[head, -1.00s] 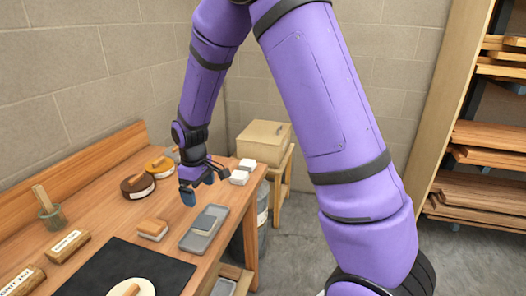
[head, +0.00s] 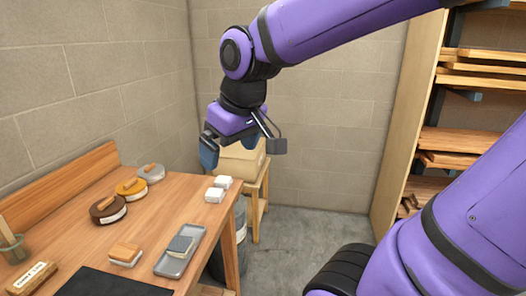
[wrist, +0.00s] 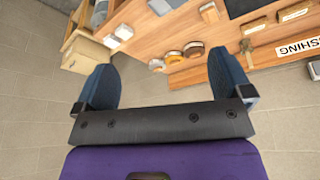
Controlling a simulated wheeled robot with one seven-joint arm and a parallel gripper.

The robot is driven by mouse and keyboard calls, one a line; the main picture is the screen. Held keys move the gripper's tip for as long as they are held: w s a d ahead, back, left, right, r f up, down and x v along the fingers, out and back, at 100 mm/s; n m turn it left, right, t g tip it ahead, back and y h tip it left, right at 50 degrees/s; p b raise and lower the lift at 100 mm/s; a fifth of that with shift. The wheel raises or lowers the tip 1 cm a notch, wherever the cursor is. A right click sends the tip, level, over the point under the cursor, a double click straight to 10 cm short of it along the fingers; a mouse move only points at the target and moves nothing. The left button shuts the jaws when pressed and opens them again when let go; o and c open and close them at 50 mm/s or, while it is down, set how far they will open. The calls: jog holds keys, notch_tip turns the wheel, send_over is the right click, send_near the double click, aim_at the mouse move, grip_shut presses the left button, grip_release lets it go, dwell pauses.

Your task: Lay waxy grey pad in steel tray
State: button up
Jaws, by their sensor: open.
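The grey pad (head: 180,245) lies in the steel tray (head: 165,267) near the bench's front edge, toward the tray's far end. It has a darker top and a pale lower edge. My gripper (head: 242,150) is open and empty, high above the bench's far end and well apart from the pad and tray. In the wrist view my gripper (wrist: 165,82) has its two blue fingers spread wide with nothing between them.
On the bench are a wood-topped block (head: 125,254), brown (head: 108,210), amber (head: 131,188) and grey (head: 150,173) round pieces, white blocks (head: 215,194) and a black mat (head: 105,284). A box (head: 243,160) stands beyond the bench; a timber rack (head: 455,140) is at right.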

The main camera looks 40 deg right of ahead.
jog(key=s+d+r+m+t, duration=0.1)
jog(key=s, duration=0.7)
jog(key=shift+r+m, duration=0.25)
jog(key=shift+m, duration=0.05)
